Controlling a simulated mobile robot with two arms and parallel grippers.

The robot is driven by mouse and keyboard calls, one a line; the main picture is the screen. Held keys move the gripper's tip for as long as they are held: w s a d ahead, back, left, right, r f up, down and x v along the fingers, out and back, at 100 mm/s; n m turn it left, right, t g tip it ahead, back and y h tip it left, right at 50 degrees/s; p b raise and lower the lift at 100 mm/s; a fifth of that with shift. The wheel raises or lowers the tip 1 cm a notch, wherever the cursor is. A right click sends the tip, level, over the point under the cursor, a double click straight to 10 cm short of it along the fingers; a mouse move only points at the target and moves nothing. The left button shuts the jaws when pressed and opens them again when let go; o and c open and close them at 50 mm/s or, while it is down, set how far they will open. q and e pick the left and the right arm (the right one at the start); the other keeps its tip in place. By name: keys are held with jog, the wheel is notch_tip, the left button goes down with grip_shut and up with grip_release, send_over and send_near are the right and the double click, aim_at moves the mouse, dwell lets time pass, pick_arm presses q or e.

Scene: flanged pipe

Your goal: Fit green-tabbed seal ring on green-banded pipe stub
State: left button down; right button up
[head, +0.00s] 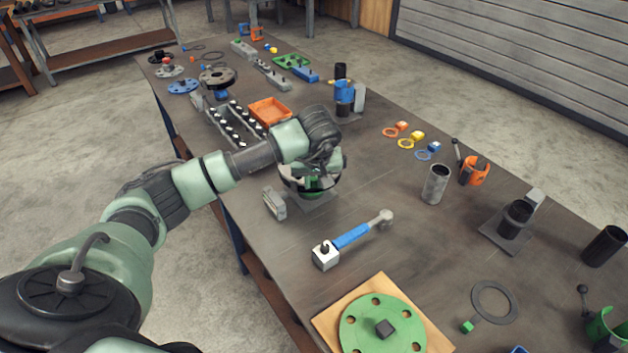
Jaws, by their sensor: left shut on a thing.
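My left gripper (309,181) points down over a pipe stub on a grey base plate (319,203) near the table's left edge. Bits of green show there, between and below the dark gripper parts. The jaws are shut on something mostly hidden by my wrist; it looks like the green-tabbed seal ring. I cannot tell whether it is around the stub or above it. The stub is mostly hidden too. A large dark ring with a green tab (468,326) lies flat at the front right. My right gripper is not in view.
Orange, yellow and blue tabbed rings (406,143) lie to the right. A grey tube (435,184), an orange clamp (474,171) and a black stub (517,214) stand right. A green flange (365,320) lies in front.

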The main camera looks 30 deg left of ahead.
pick_arm(q)
jog(key=shift+f, duration=0.1)
jog(key=shift+f+b, duration=0.35)
jog(key=shift+b, duration=0.15)
jog(key=c, duration=1.3)
grip_release()
jog(key=shift+o, duration=0.2)
jog(key=shift+r, duration=0.1)
